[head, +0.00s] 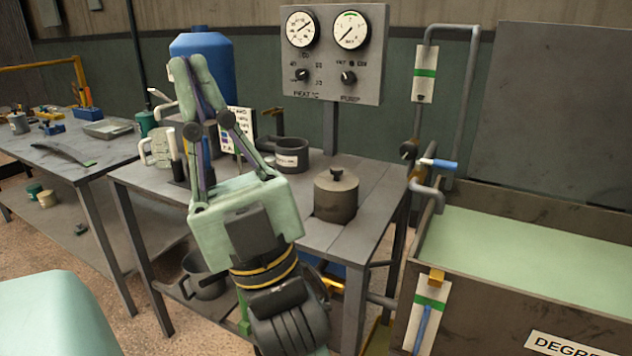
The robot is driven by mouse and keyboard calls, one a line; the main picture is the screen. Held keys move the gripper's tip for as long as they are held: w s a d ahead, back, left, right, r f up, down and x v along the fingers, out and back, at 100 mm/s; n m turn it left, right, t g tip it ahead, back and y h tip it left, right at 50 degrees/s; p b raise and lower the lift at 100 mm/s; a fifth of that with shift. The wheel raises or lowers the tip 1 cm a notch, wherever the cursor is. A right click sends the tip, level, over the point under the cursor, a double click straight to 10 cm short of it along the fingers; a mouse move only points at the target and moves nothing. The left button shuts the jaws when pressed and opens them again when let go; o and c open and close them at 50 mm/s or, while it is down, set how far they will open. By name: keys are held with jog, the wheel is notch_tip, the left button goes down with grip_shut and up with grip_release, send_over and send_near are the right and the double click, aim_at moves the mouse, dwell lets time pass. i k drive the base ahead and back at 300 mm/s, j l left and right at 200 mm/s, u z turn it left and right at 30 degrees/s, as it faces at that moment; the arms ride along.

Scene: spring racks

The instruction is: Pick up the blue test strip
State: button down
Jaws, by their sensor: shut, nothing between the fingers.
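My gripper (190,72) is raised over the middle bench with its fingers pointing up. Its fingertips are close together with nothing held between them. A narrow blue strip (422,328), which looks like the blue test strip, lies upright against a white card with a green band (431,300). The card hangs on the front of the degreaser tank at lower right, under a yellow clip (436,277). My gripper is well to the left of the strip and above it. The strip's lower end is close to the picture's bottom edge.
The degreaser tank (480,278) holds pale green liquid; a pipe and a blue-handled tap (440,163) stand at its left corner. A blue drum (222,62) stands behind my gripper.

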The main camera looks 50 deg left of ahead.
aim_at(207, 153)
jog(key=u, duration=1.9)
jog(key=i+j+z, duration=0.15)
jog(key=j+z, duration=0.15)
jog(key=z, duration=0.15)
jog(key=i+j+z, duration=0.1)
jog(key=j+z, duration=0.3)
jog(key=i+j+z, duration=0.1)
jog(key=j+z, duration=0.2)
jog(key=z, duration=0.15)
jog(key=j, duration=1)
jog(key=i, duration=0.5)
jog(key=j+u, duration=0.05)
